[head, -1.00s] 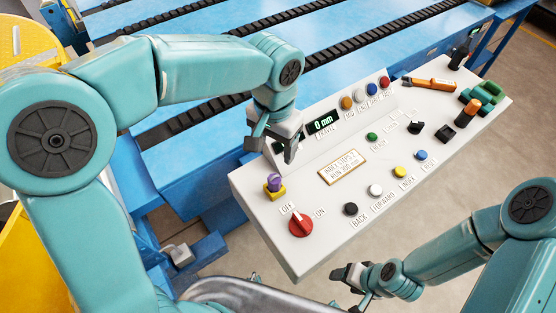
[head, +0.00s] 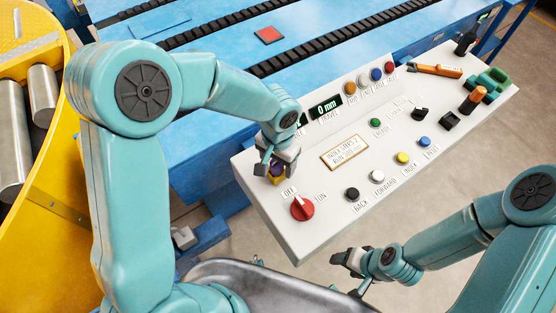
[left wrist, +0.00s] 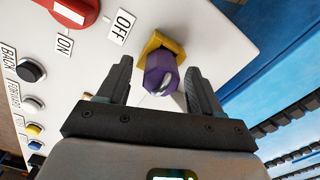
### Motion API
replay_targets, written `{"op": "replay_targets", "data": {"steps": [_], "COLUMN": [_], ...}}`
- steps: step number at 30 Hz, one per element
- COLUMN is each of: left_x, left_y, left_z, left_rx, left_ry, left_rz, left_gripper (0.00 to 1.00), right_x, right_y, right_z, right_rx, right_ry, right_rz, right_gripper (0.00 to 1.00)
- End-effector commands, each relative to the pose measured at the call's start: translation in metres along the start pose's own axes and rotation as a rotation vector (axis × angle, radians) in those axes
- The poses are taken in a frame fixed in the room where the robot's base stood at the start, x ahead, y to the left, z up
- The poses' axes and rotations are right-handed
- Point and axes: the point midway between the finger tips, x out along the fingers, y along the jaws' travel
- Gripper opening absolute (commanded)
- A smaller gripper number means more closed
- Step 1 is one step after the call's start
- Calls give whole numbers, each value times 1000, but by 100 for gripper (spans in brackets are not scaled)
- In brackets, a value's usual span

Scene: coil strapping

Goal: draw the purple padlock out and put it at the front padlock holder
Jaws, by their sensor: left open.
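The purple padlock (left wrist: 160,74) sits in a yellow holder (left wrist: 157,42) at the left end of the white console, beside the red OFF/ON switch. In the head view the padlock (head: 276,169) is partly hidden by my left gripper (head: 277,163). In the left wrist view my left gripper (left wrist: 157,80) is open, one finger on each side of the padlock, with gaps between. Small black blocks (head: 449,119) stand at the console's right part; I cannot tell which is the front padlock holder. My right gripper (head: 350,264) hangs off the console's front edge, its jaws unclear.
The red switch (head: 302,208) is close in front of the padlock. Coloured buttons (head: 402,157) line the console front. An orange-handled tool (head: 440,71), an orange-topped post (head: 473,103) and a green piece (head: 491,85) are at the right. A blue conveyor (head: 220,47) lies behind.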

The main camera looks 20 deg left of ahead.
Motion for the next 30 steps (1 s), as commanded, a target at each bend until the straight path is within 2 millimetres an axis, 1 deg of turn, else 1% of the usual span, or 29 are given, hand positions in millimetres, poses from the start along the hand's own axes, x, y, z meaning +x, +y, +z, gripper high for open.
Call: {"op": "replay_targets", "data": {"steps": [2, 5, 6, 7, 8, 9, 10, 11, 12, 13, 20, 30], "left_x": [0, 0, 0, 0, 0, 0, 0, 0, 0, -1, -2, -9], "left_y": [0, 0, 0, 0, 0, 0, 0, 0, 0, 0, 0, 0], "left_z": [0, 0, 0, 0, 0, 0, 0, 0, 0, 0, 0, 0], "left_rx": [0, 0, 0, 0, 0, 0, 0, 0, 0, 0, 0, -1], "left_ry": [0, 0, 0, 0, 0, 0, 0, 0, 0, 0, 0, 0], "left_rz": [0, 0, 0, 0, 0, 0, 0, 0, 0, 0, 0, 0], "left_gripper": [65, 36, 23, 13, 9, 9, 29, 20, 6, 0, 0, 0], "right_x": [0, 0, 0, 0, 0, 0, 0, 0, 0, 0, -1, -4], "right_y": [0, 0, 0, 0, 0, 0, 0, 0, 0, 0, 0, -2], "right_z": [0, 0, 0, 0, 0, 0, 0, 0, 0, 0, 0, 0], "right_rx": [0, 0, 0, 0, 0, 0, 0, 0, 0, 0, 0, 0], "right_ry": [0, 0, 0, 0, 0, 0, 0, 0, 0, 0, 0, 0], "right_rz": [0, 0, 0, 0, 0, 0, 0, 0, 0, 0, 0, 0], "right_gripper": [64, 64, 64, 64, 64, 64, 64, 64, 64, 64, 64, 64]}}
